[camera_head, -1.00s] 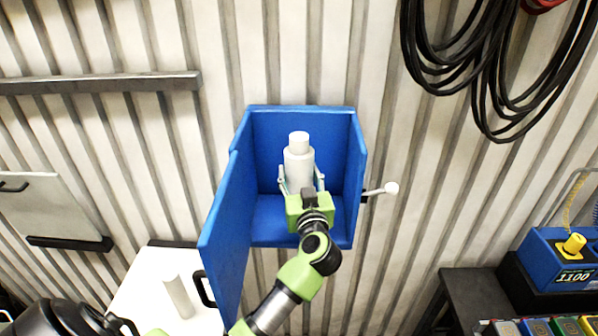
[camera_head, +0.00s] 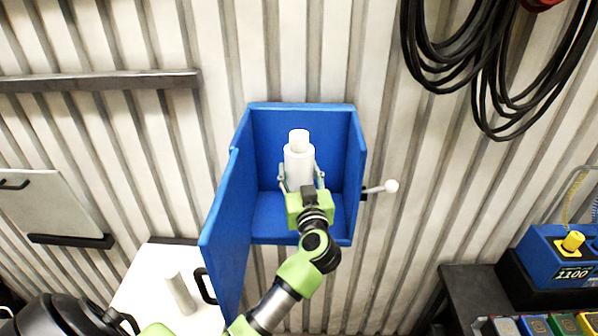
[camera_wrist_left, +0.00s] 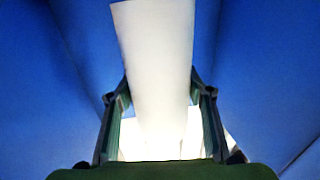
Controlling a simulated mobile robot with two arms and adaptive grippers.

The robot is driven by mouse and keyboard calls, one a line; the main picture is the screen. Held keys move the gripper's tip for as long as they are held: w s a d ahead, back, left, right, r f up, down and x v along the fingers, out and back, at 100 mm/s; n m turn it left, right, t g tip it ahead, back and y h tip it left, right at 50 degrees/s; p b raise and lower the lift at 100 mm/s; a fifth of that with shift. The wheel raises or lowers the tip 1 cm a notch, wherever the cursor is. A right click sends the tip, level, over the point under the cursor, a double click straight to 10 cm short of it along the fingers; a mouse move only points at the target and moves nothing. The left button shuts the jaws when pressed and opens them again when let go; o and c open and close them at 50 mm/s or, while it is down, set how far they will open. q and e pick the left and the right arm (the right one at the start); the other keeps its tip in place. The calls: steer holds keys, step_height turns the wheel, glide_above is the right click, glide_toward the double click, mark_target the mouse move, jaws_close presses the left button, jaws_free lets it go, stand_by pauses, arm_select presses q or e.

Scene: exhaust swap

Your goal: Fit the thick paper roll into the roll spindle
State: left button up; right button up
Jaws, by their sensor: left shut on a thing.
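The thick white paper roll (camera_head: 298,168) stands upright inside the open blue box on the wall. A narrower white cylinder (camera_head: 299,140) shows at its top, perhaps the spindle; I cannot tell whether the roll is around it or below it. My left gripper (camera_head: 303,187) reaches into the box from the front and is shut on the thick roll, one finger on each side. The left wrist view shows the roll (camera_wrist_left: 158,70) between the fingers, its lower part washed out by brightness. My right gripper is not in view.
The blue box (camera_head: 258,135) has its door (camera_head: 226,225) swung open to the left. A lever with a white knob (camera_head: 391,186) sticks out at its right. A thinner white roll (camera_head: 180,293) stands on a white surface (camera_head: 140,285) at lower left. Black cables (camera_head: 480,80) hang at upper right.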

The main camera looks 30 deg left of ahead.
mark_target(299, 184)
arm_select(q)
steer(key=shift+f+b, duration=0.35)
steer(key=shift+f, duration=1.7)
steer(key=o, duration=1.2)
steer(key=shift+s, duration=0.1)
steer(key=v, duration=1.2)
